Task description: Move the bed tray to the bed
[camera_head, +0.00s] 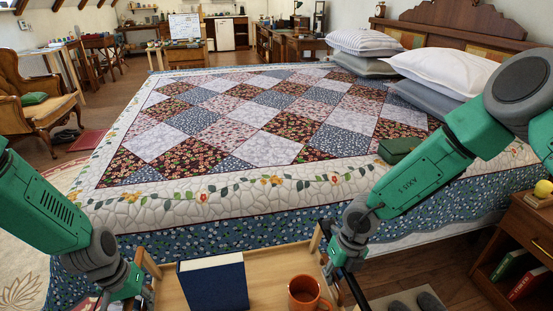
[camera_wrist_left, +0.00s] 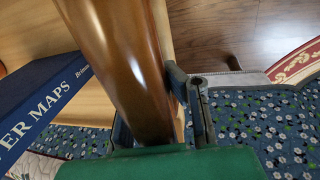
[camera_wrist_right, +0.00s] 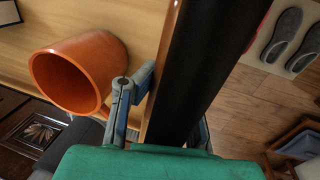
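The bed tray (camera_head: 262,268) is light wood with raised side rails, in front of the bed's near side. It carries an upright dark blue book (camera_head: 215,284) and an orange mug (camera_head: 304,293). The bed (camera_head: 250,145) has a patchwork quilt with a floral border. My left gripper (camera_head: 138,294) has its fingers on both sides of the tray's left rail, a glossy brown bar (camera_wrist_left: 125,70) in the left wrist view. My right gripper (camera_head: 338,262) straddles the right rail, which looks dark (camera_wrist_right: 200,65) in the right wrist view. The tray's near edge is out of view.
Pillows (camera_head: 445,72) lie at the bed's head on the right, and a green box-like item (camera_head: 398,150) lies on the quilt near them. A nightstand (camera_head: 522,240) stands at right. Slippers (camera_wrist_right: 290,45) lie on the floor. The quilt's middle is clear.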

